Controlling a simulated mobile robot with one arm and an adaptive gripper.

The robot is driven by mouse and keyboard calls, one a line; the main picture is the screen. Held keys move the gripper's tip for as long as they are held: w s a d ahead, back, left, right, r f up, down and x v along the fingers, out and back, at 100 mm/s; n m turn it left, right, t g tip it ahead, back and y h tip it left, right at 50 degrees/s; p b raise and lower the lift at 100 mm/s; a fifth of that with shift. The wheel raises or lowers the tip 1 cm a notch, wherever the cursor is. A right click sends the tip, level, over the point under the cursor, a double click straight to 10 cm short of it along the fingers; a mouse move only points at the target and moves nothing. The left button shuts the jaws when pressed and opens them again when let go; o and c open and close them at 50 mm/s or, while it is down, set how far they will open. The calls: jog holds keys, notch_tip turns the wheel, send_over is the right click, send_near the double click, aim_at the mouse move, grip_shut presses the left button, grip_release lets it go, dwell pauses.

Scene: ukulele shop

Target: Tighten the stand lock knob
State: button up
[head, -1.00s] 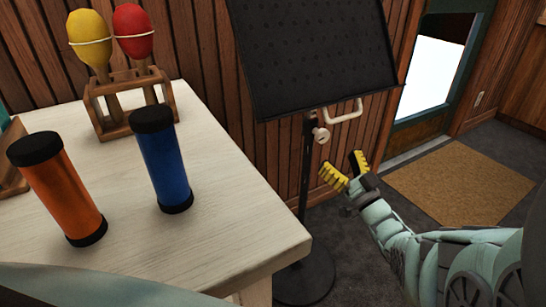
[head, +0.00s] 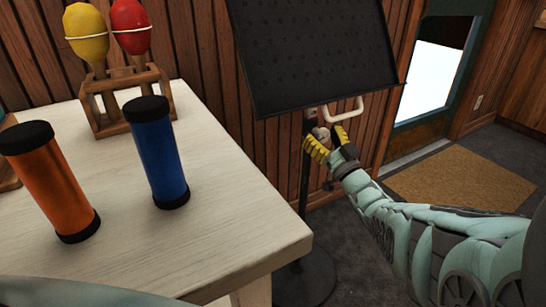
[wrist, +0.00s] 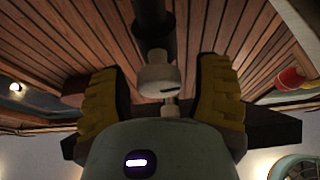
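The stand lock knob (head: 322,133) is a small pale knob on the black pole of the music stand (head: 312,60), just below its tilted black desk. My gripper (head: 325,143) is at the knob with its yellow-padded fingers apart. The wrist view also shows the dark pole (wrist: 154,22) beyond the knob.
A pale handle (head: 345,112) sticks out right of the knob, close to my fingers. A whitewashed table (head: 225,215) at left carries an orange shaker (head: 52,185), a blue shaker (head: 157,155) and a wooden rack (head: 120,100) with maracas. Floor by the doormat (head: 462,185) is clear.

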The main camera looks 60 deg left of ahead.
jog(key=c, duration=1)
